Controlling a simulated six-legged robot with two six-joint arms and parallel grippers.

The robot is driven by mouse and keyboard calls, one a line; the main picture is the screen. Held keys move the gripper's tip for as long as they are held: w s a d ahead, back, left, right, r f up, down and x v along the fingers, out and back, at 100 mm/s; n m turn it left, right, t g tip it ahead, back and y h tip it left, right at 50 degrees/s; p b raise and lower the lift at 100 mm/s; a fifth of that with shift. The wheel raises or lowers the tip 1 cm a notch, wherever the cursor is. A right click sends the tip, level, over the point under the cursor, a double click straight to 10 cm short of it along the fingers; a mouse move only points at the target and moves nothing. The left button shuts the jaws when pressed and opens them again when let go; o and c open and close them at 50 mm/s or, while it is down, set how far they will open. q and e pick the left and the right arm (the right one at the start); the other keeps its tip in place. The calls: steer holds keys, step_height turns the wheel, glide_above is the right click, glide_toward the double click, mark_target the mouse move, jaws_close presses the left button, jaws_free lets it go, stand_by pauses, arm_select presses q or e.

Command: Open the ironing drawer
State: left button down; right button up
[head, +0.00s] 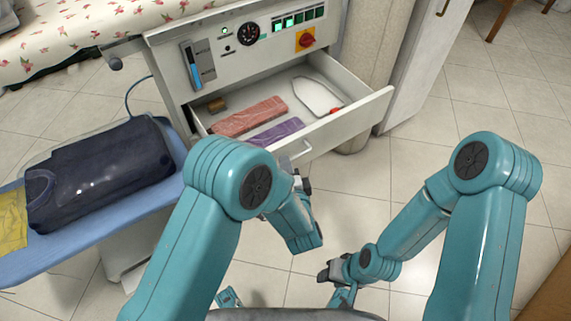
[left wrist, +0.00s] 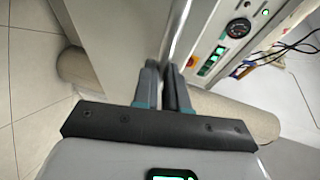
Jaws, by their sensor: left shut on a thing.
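The ironing drawer (head: 345,122) stands pulled out of the white ironing cabinet in the head view. Inside lie a red folded cloth, a purple folded cloth and a white iron-shaped plate. Its handle (head: 298,153) is on the drawer's front, partly hidden by my left arm. My left gripper (head: 301,182) is at the drawer front, shut on the handle; its closed fingers also show in the left wrist view (left wrist: 164,88), where the grip itself is hard to make out. My right gripper (head: 328,273) is low in front, away from the drawer; its jaw opening is unclear.
The cabinet's control panel (head: 262,40) has a gauge, green buttons and a red knob. A blue ironing board (head: 85,228) at left bears a bagged dark garment (head: 105,172). A pale column and white cabinet (head: 425,50) stand right.

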steer(key=shift+s+d, duration=0.1)
steer(key=shift+s, duration=0.15)
arm_select(q)
steer(key=shift+w, duration=0.1)
steer(key=c, duration=1.2)
jaws_free()
arm_select(e)
steer(key=shift+w, duration=0.1)
arm_select(q)
steer(key=shift+s, duration=0.25)
arm_select(e)
steer(key=shift+s, duration=0.2)
